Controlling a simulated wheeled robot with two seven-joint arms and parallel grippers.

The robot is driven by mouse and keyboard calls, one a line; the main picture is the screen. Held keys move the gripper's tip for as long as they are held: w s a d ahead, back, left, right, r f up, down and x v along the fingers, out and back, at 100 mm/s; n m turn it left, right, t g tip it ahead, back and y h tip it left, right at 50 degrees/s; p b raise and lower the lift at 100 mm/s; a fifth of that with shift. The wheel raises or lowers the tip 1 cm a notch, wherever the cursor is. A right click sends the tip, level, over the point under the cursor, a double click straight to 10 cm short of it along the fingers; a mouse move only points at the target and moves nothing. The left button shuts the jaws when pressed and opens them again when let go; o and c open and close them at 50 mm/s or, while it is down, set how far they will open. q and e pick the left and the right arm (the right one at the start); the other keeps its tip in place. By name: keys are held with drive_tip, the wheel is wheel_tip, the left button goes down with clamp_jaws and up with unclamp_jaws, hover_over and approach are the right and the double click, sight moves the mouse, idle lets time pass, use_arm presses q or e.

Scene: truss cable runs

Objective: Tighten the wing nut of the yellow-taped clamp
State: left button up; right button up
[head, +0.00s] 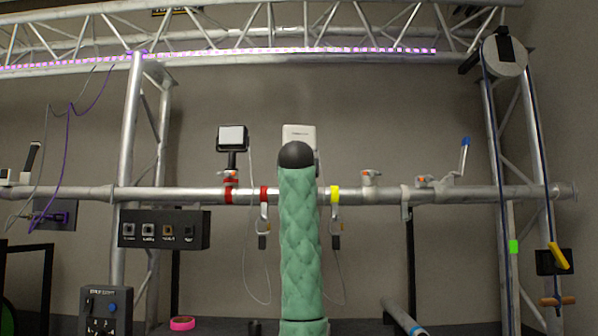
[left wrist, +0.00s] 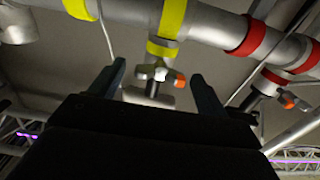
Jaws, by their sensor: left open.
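My left gripper (left wrist: 158,70) is open, with one dark finger on each side of the wing nut in the picture. I see no contact, and the depth between fingers and nut is hard to tell. Neither gripper shows in the head view.
Thin cables hang near the clamps. A green quilted upright form hides the pipe's middle in the head view.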

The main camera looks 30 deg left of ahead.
use_arm(q)
drive_tip(key=shift+w+a, duration=0.1)
drive_tip(key=c, duration=1)
